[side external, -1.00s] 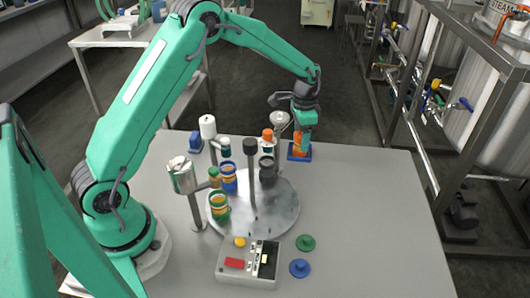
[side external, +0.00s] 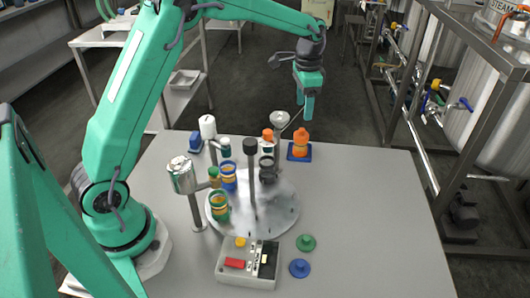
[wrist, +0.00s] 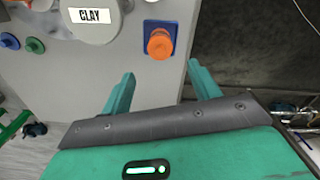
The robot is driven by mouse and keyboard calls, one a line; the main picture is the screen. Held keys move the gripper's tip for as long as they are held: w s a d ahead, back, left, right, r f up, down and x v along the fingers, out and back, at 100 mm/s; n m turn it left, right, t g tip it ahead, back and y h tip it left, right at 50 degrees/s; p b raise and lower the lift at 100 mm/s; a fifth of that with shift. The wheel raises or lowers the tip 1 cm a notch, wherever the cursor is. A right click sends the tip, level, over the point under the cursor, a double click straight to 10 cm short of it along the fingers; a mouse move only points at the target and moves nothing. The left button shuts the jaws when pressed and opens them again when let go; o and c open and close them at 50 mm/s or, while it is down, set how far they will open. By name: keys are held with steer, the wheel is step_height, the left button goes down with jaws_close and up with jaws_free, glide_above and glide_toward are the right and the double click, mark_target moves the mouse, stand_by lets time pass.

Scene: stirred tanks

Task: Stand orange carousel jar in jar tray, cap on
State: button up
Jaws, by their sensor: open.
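The orange jar (side external: 300,146) stands upright in the blue jar tray (side external: 291,156) at the far edge of the table, with an orange cap on top. In the wrist view the jar's orange cap (wrist: 160,44) shows from above, over the blue tray (wrist: 147,26). My gripper (side external: 307,115) is open and empty, raised above the jar and clear of it. Its two fingers also show apart in the wrist view (wrist: 163,82), with nothing between them.
The round grey carousel (side external: 275,215) holds a blue jar (side external: 229,180) and a green jar (side external: 219,210). A control box (side external: 246,272) stands in front, beside a green lid (side external: 306,242) and a blue lid (side external: 299,268). The table's right side is clear.

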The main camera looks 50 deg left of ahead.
stand_by(0.5)
steer(key=shift+s+r, duration=0.25)
steer(key=shift+r, duration=0.25)
steer(key=shift+n+t, duration=0.8)
steer(key=s+r, duration=0.5)
steer(key=s+d+r, duration=0.1)
steer(key=s+r, duration=0.1)
steer(key=shift+s+r, duration=0.15)
steer(key=shift+s, duration=0.2)
steer(key=s+d+r+n+t, duration=0.1)
steer(key=s+n+t, duration=0.3)
steer(key=s, duration=1.8)
steer(key=shift+s+d, duration=0.2)
steer(key=shift+d, duration=0.2)
